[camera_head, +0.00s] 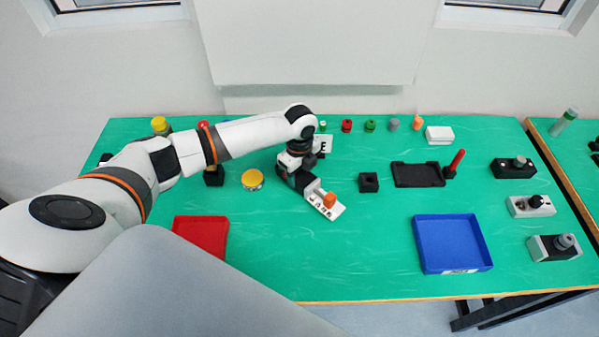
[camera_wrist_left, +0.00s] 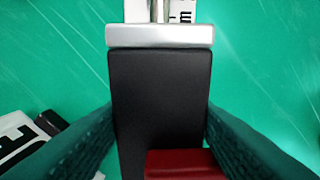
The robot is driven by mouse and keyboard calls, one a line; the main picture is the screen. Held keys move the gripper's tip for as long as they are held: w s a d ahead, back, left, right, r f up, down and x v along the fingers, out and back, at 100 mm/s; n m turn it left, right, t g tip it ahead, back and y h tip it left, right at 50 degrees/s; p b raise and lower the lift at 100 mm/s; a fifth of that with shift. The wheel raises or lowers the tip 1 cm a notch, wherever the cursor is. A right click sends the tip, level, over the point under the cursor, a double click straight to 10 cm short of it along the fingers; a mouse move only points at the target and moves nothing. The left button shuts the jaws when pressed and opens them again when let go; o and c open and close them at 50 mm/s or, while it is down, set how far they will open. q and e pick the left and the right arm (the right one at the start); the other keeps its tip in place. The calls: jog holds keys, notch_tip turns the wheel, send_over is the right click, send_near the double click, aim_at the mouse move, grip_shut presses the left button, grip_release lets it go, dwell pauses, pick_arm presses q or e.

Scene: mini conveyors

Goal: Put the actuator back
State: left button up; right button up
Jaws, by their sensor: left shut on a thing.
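My left gripper (camera_head: 300,180) is over the middle of the green table, pointing down. In the left wrist view its two dark ribbed fingers are shut on the sides of the actuator (camera_wrist_left: 160,95). It has a black body with a silver end plate (camera_wrist_left: 160,36), a metal rod beyond that, and a red part (camera_wrist_left: 185,164) at the near end. The gripper hides most of it in the head view. My right gripper is not in view.
A small black block with a hole (camera_head: 369,182) and a black tray (camera_head: 418,175) lie to the right. A blue tray (camera_head: 423,248) is at front right and a red tray (camera_head: 202,224) at front left. A yellow-topped round part (camera_head: 252,179) is left of the gripper. The front middle is clear.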

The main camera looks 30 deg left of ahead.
pick_arm(q)
jog(key=shift+f, duration=0.6)
jog(key=o, duration=1.5)
notch_tip(320, 180, up, 12)
jog(key=b, duration=0.3)
jog(key=shift+s, duration=0.1)
